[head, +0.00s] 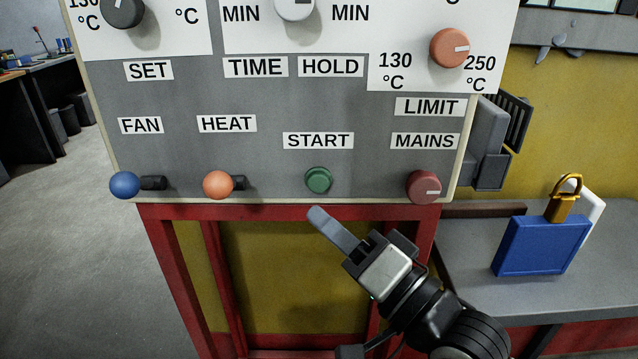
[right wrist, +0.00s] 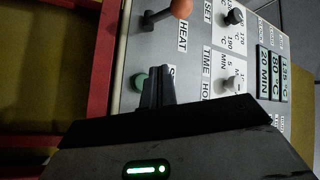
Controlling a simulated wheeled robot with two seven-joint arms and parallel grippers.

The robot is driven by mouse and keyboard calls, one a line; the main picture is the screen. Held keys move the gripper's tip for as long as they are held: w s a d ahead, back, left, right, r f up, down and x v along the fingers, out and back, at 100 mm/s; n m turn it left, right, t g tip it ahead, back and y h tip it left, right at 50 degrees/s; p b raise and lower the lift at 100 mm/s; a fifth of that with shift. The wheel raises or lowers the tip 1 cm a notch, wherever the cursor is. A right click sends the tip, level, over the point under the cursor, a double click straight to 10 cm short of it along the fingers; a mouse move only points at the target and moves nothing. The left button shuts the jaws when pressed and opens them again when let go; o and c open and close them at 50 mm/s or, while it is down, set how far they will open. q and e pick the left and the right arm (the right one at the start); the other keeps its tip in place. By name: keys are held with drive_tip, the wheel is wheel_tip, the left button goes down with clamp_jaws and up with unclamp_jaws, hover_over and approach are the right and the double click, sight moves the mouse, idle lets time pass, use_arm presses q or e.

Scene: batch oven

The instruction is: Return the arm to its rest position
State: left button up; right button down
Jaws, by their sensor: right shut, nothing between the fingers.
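My right gripper (head: 318,216) is shut and empty in the head view, just below the panel's lower edge and under the green START button (head: 318,180). Its arm comes in from the lower right. The right wrist view also shows the shut fingers (right wrist: 158,75), with the green button partly hidden behind them. I cannot tell from these views whether the fingertips touch the panel. My left gripper is not in view.
The control panel (head: 260,100) carries a blue FAN lever (head: 125,185), an orange HEAT lever (head: 218,184) and a red MAINS knob (head: 423,187). It stands on a red frame (head: 180,213).

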drive_tip(key=w+d+f+h, duration=0.1)
drive_tip(key=d+f+h, duration=0.35)
drive_tip(key=f, duration=0.65)
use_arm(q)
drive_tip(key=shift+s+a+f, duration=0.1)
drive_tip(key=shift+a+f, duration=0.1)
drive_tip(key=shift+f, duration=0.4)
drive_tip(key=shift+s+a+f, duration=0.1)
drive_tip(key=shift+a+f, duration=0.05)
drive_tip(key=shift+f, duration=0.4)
use_arm(e)
drive_tip(key=s+d+f+n+g+h, duration=0.1)
drive_tip(key=s+d+f+h, duration=0.1)
drive_tip(key=f, duration=0.6)
drive_tip(key=s+d+f+n+g+h, duration=0.2)
drive_tip(key=s+d+f+h, duration=0.1)
drive_tip(key=s+f, duration=0.3)
drive_tip(key=s+d+f+n+g+h, duration=0.1)
drive_tip(key=s+d+f, duration=0.3)
drive_tip(key=f, duration=0.7)
drive_tip(key=shift+s+d+n+g+h, duration=0.35)
drive_tip(key=shift+n+g+h, duration=0.05)
drive_tip(key=shift+n+h, duration=0.3)
